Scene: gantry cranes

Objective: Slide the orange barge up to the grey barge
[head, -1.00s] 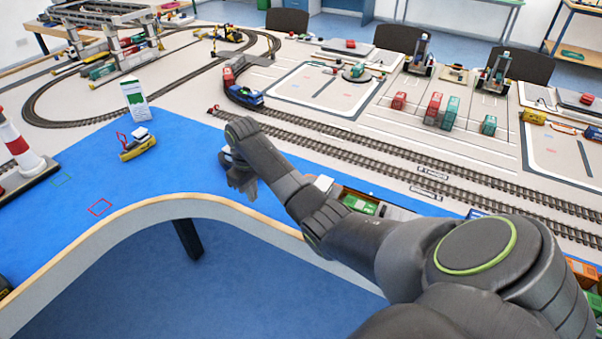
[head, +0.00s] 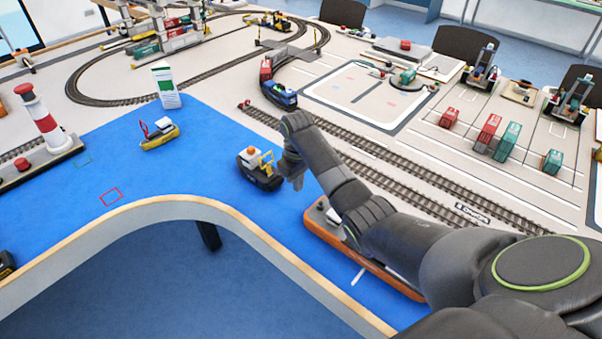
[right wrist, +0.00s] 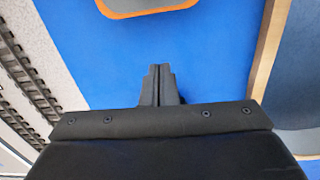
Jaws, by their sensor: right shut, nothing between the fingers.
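The orange barge (head: 345,249) lies on the blue water surface, partly hidden behind my right arm. Its rounded orange end also shows at the top edge of the right wrist view (right wrist: 150,13). My right gripper (head: 297,184) is shut and empty, pointing down just beyond the barge's far left end. In the right wrist view its fingertips (right wrist: 160,70) are together, with blue surface between them and the barge. I cannot make out the grey barge; my right arm covers part of the water. My left gripper is not in view.
A dark tugboat (head: 260,170) stands close left of my right gripper. A small yellow boat (head: 160,134) and a lighthouse (head: 42,118) are farther left. Rail tracks (head: 430,192) run behind the water. The table's wooden edge (head: 275,250) curves in front.

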